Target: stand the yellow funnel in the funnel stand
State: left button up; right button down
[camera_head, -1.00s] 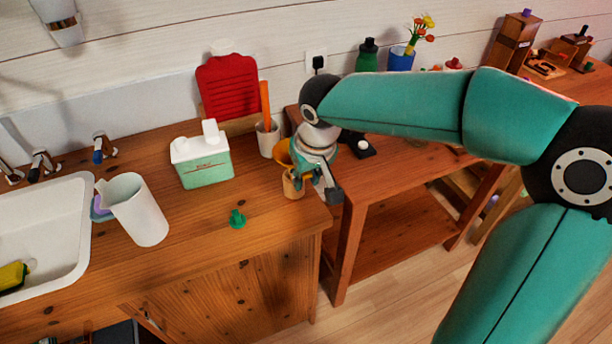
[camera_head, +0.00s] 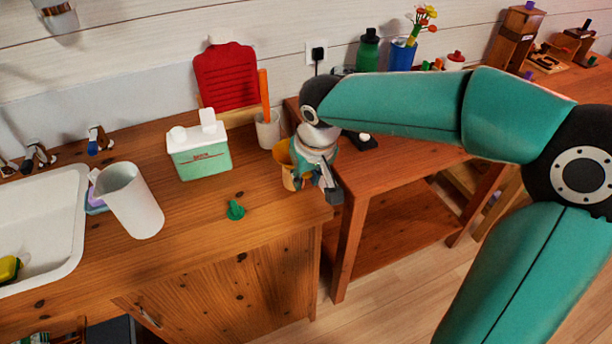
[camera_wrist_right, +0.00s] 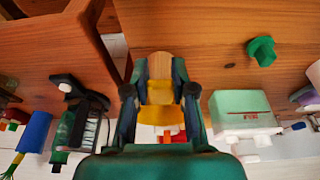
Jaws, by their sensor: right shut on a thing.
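My right gripper (camera_head: 312,180) is over the front right corner of the counter, pointing down, and shut on the yellow funnel (camera_head: 283,158). The wrist view shows the yellow funnel (camera_wrist_right: 160,112) between the two fingers. The wooden funnel stand (camera_wrist_right: 160,66) shows just beyond the funnel there, lined up with it. In the head view the stand is mostly hidden behind the funnel and fingers. I cannot tell whether the funnel touches the stand or is inside it. My left gripper is not in view.
A green-and-white box (camera_head: 200,158), a white cup (camera_head: 267,130) with an orange stick, a small green object (camera_head: 235,210) and a white pitcher (camera_head: 130,205) stand on the counter. A sink (camera_head: 40,225) is at left. A lower wooden table (camera_head: 400,165) adjoins at right.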

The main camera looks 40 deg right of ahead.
jog(key=shift+f, duration=0.3)
jog(key=c, duration=0.9)
grip_release()
jog(key=shift+r, duration=0.1)
jog(key=v, duration=1.2)
